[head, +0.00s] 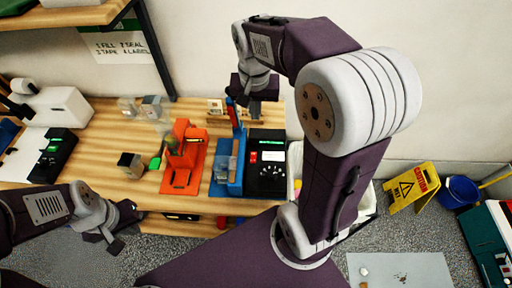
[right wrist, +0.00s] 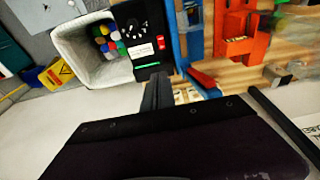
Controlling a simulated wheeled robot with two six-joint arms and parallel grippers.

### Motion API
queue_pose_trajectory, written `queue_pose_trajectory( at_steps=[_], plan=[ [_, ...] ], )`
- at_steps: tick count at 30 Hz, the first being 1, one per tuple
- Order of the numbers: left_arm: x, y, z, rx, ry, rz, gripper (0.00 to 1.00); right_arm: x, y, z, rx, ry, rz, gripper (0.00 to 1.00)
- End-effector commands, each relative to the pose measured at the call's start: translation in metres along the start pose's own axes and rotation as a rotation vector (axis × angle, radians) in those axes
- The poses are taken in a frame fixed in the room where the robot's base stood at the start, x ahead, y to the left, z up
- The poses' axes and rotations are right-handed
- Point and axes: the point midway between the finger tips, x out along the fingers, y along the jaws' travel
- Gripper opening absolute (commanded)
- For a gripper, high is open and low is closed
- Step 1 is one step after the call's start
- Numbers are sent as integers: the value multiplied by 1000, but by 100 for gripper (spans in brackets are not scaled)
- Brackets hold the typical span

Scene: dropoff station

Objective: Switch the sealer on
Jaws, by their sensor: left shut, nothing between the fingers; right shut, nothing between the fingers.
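A black control box (head: 267,183) stands at the right end of the wooden table, with small knobs, a white label and a green strip. Its small red switch (head: 254,157) also shows in the right wrist view (right wrist: 160,42); its position is too small to read. A blue machine (head: 228,174) with an upright lever stands left of the box. The frames do not make clear which unit is the sealer. My right gripper (head: 256,108) is shut and empty, above the table behind the box; its fingers (right wrist: 158,94) point toward the box. My left gripper (head: 112,236) is shut and empty, before the table's front edge.
An orange machine (head: 183,152) stands left of the blue one. A black device (head: 53,153) with a green display is at the far left. A white bin (right wrist: 73,45) holding several coloured items stands beside the box. A yellow caution sign (head: 410,187) is on the floor.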

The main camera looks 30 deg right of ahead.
Motion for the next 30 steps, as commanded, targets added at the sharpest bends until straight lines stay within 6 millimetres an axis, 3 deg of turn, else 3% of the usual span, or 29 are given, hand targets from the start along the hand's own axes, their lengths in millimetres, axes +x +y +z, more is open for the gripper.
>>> queue_pose_trajectory(
  at_steps=[5, 30],
  plan=[
    [1, 0, 0, 0, 0, 0, 0, 17, 0, 1, -1, -4, 2, 0],
    [6, 0, 1, 0, 0, 0, 0, 200, 0, 2, -2, -6, 2, 0]
  ],
)
